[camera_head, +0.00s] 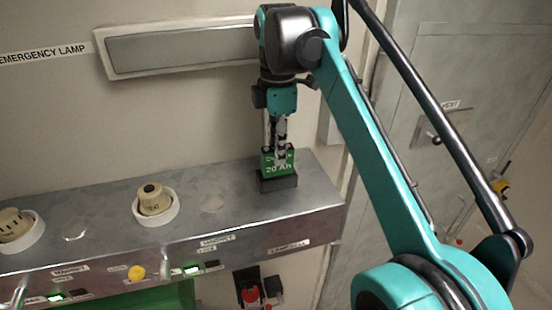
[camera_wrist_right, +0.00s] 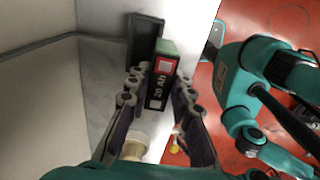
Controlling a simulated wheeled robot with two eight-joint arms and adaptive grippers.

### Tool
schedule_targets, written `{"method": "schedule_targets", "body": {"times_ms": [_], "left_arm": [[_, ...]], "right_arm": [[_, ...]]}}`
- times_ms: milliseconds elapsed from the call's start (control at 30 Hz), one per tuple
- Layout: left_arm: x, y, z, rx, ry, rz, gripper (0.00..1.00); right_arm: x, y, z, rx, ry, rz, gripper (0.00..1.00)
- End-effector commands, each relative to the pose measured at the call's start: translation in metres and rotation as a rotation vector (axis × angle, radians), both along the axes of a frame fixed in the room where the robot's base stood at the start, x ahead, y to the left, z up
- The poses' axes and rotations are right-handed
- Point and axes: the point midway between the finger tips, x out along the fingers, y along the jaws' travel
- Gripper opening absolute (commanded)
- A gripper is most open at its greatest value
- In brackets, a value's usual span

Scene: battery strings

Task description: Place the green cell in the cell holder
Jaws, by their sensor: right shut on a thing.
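The green cell (camera_head: 270,166), marked "20 Ah", stands roughly upright at the right end of the metal console. Its lower end is hidden by the dark cell holder (camera_head: 279,184); I cannot tell how deep it sits. My right gripper (camera_head: 281,152) comes down from above and is shut on the cell's upper part. In the right wrist view the cell (camera_wrist_right: 161,83) is between the two fingers, with the black holder (camera_wrist_right: 146,38) just beyond it. My left gripper is not in view.
The metal console (camera_head: 235,180) carries two beige round units (camera_head: 153,199) (camera_head: 14,224) in white rings. A yellow button (camera_head: 137,272) and small green indicators (camera_head: 192,269) are on its front. A red-and-black switch (camera_head: 249,290) is below. A wall lamp (camera_head: 180,47) is behind the arm.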

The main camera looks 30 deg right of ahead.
Motion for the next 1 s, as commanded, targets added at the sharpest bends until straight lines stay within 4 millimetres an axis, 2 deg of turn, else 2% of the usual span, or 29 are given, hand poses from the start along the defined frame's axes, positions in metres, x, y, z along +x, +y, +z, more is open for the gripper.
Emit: {"method": "schedule_targets", "body": {"times_ms": [100,200,333,533,967,1000], "left_arm": [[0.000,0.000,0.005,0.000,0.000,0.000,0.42],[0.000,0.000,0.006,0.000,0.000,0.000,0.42],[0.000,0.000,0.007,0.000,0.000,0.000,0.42],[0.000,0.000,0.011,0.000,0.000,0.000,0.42],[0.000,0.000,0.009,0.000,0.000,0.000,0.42],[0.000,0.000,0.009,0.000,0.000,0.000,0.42]], "right_arm": [[0.018,-0.009,-0.011,0.000,0.000,-0.001,0.00],[0.025,-0.012,-0.016,0.000,0.001,0.000,0.00],[0.027,-0.014,-0.026,0.000,0.001,0.001,0.00],[0.026,-0.013,-0.054,0.000,0.000,0.000,0.00],[0.026,-0.013,-0.062,0.000,0.000,0.000,0.00],[0.026,-0.013,-0.062,0.000,0.000,0.000,0.27]]}}
